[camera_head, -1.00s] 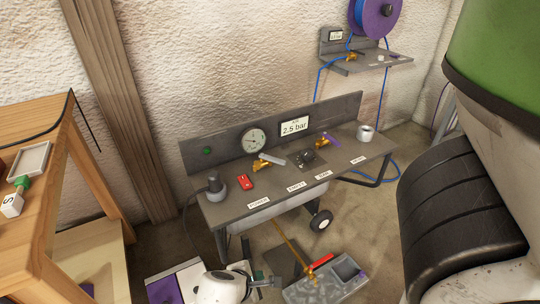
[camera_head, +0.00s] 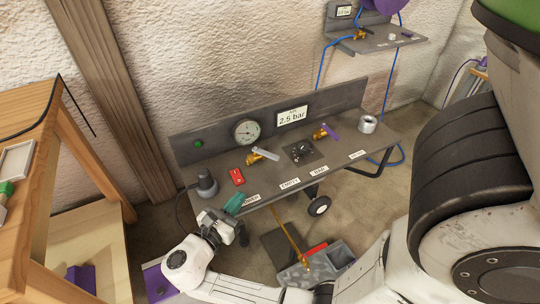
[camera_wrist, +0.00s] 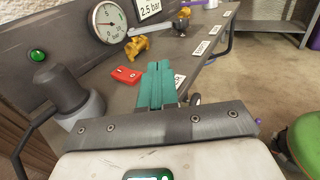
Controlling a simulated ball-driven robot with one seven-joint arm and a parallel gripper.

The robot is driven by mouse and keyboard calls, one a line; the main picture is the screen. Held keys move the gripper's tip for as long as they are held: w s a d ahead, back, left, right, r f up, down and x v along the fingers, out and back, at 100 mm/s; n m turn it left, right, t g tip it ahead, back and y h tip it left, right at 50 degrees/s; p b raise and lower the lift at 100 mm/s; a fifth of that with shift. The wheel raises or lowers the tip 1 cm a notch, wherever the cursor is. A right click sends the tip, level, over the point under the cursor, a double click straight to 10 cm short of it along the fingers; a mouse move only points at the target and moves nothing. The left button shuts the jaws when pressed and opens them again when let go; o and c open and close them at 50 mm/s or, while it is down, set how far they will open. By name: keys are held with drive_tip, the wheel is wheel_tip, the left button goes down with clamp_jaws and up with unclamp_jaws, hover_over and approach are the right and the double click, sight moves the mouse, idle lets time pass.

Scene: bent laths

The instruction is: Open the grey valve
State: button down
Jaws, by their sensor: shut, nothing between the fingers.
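The grey valve (camera_head: 263,155) has a brass body and a light grey lever. It sits on the metal bench (camera_head: 222,174) in front of the backboard, right of the round gauge (camera_head: 247,132). In the wrist view the valve (camera_wrist: 137,46) shows beyond the fingers, with its lever pointing right. My gripper (camera_head: 236,203) is at the bench's front edge, near and below the red switch. Its teal fingers (camera_wrist: 160,68) are shut together and empty, apart from the valve.
A purple-handled valve (camera_head: 326,131), a black dial (camera_head: 299,152) and a metal cup (camera_head: 368,123) stand to the right. A wooden shelf (camera_head: 45,160) is at the left.

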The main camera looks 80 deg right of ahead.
sight(275, 157)
drive_tip(key=shift+s+d+r, duration=0.1)
drive_tip(key=shift+d+r, duration=0.1)
drive_tip(key=shift+d, duration=0.55)
drive_tip(key=b+x, duration=0.1)
drive_tip(key=x, duration=1.2)
drive_tip(key=shift+d+r, duration=0.15)
drive_tip(key=shift+d, duration=0.1)
drive_tip(key=shift+s+d+r+n+t+h+p, duration=0.15)
drive_tip(key=shift+s+n+t+h+p, duration=0.15)
drive_tip(key=shift+n+t+p, duration=0.3)
drive_tip(key=shift+s+d+n+t+p, duration=0.2)
drive_tip(key=shift+n+t+p, duration=0.15)
drive_tip(key=shift+n+t, duration=0.25)
drive_tip(key=t, duration=0.2)
drive_tip(key=n, duration=0.1)
drive_tip(key=shift+s+d+t+p, duration=0.3)
drive_tip(key=shift+t, duration=0.1)
drive_tip(key=n+t, duration=0.1)
drive_tip(key=t, duration=0.1)
drive_tip(key=d+n+t+b, duration=0.1)
drive_tip(key=s+d+n+t+b, duration=0.1)
drive_tip(key=t, duration=0.1)
drive_tip(key=shift+f+n+t, duration=0.3)
drive_tip(key=shift+n, duration=0.1)
drive_tip(key=shift+w+d+n+t+y, duration=0.1)
drive_tip(key=shift+d+n+t+y, duration=0.1)
drive_tip(key=shift+n+t+y, duration=0.15)
drive_tip(key=shift+d+r+b, duration=0.15)
drive_tip(key=shift+d+b, duration=0.7)
drive_tip(key=shift+d, duration=0.35)
